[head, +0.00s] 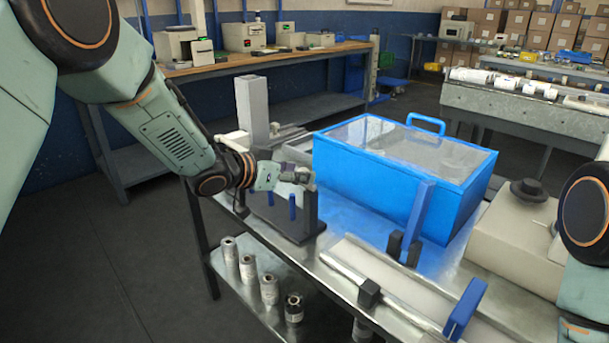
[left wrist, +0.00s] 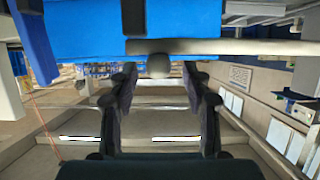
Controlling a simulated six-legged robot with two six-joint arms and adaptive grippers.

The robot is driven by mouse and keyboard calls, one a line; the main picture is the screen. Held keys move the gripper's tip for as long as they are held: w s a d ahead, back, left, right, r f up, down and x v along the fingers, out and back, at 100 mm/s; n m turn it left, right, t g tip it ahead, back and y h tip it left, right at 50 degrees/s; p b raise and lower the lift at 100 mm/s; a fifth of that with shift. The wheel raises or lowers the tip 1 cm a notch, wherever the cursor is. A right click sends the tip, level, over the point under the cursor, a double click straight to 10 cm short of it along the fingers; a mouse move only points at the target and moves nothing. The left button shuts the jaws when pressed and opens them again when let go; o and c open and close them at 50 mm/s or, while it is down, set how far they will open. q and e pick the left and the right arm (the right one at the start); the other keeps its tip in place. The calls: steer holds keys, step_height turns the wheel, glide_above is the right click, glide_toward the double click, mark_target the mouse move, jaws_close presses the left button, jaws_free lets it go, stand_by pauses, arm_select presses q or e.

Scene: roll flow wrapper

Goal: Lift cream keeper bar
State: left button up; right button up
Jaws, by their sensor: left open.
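A cream bar (head: 231,139) shows partly in the head view, behind my left wrist and beside a grey upright post; the rest of it is hidden by my arm. In the left wrist view a pale cream bar (left wrist: 235,46) runs level across the upper right, with a rounded knob (left wrist: 158,66) below its left end. My left gripper (head: 304,176) is at the dark bracket by the blue cover. In the left wrist view its fingers (left wrist: 161,90) are apart, with the knob between and beyond the tips. Contact cannot be told. My right gripper is out of view.
A blue cover (head: 385,185) with a clear top stands right of my left gripper. The dark bracket (head: 290,215) carries blue handles. A grey post (head: 252,105) rises behind my wrist. Several rolls (head: 268,289) stand on the lower shelf. A cream box (head: 515,240) is at the right.

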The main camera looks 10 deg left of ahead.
arm_select(q)
steer(key=shift+w+d+f, duration=0.25)
steer(key=shift+w+d, duration=0.3)
steer(key=shift+d, duration=0.1)
steer(key=shift+w+d+f, duration=0.1)
steer(key=shift+w+f, duration=0.15)
steer(key=shift+w, duration=0.2)
steer(key=shift+s+r, duration=0.1)
steer(key=shift+r, duration=0.05)
steer(key=shift+c, duration=1)
steer(key=c, duration=0.5)
jaws_close()
